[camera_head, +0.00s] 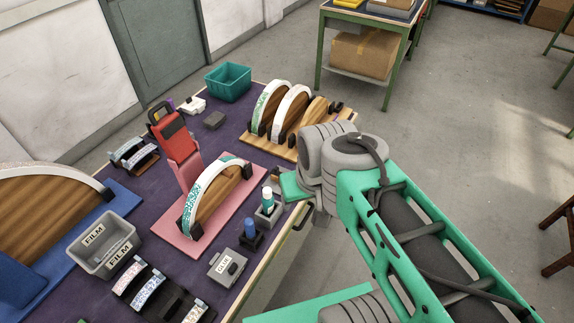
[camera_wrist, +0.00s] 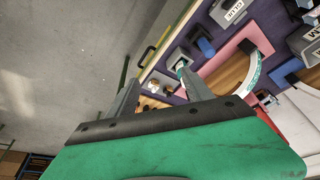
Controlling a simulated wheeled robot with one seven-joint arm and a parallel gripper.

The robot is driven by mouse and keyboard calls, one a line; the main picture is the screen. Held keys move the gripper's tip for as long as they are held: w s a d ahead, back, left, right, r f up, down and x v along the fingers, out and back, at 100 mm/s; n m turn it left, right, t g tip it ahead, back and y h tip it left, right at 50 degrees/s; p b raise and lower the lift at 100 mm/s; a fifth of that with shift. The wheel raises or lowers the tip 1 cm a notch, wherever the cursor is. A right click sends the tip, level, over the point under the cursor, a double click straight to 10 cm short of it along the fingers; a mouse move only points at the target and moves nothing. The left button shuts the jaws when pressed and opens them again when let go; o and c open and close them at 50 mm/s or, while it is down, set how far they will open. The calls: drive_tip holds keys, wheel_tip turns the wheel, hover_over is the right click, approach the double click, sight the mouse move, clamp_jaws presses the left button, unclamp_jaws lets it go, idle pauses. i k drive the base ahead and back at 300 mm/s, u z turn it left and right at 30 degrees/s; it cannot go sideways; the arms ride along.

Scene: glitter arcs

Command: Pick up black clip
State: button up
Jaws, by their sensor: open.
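Several small black clips are in view, and I cannot tell which one is meant. Another black clip (camera_head: 336,107) is at the right of the wooden rack. My gripper (camera_wrist: 160,92) is open and empty in the wrist view, its two grey fingers spread apart, above the table's edge. In the head view my wrist hangs right of the pink board (camera_head: 222,248), and my fingers are mostly hidden.
A glue stick (camera_head: 267,197) in a grey holder, a blue-topped holder (camera_head: 250,229) and a grey box (camera_head: 227,267) stand along the near edge. A wooden rack (camera_head: 281,146) with arcs, a teal bin (camera_head: 228,80) and a red stand (camera_head: 178,140) are farther back.

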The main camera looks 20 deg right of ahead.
sight(275, 171)
drive_tip(key=u, duration=4.35)
drive_tip(key=k, duration=1.9)
drive_tip(key=z, duration=0.65)
drive_tip(key=i, duration=0.4)
drive_tip(key=z, duration=0.05)
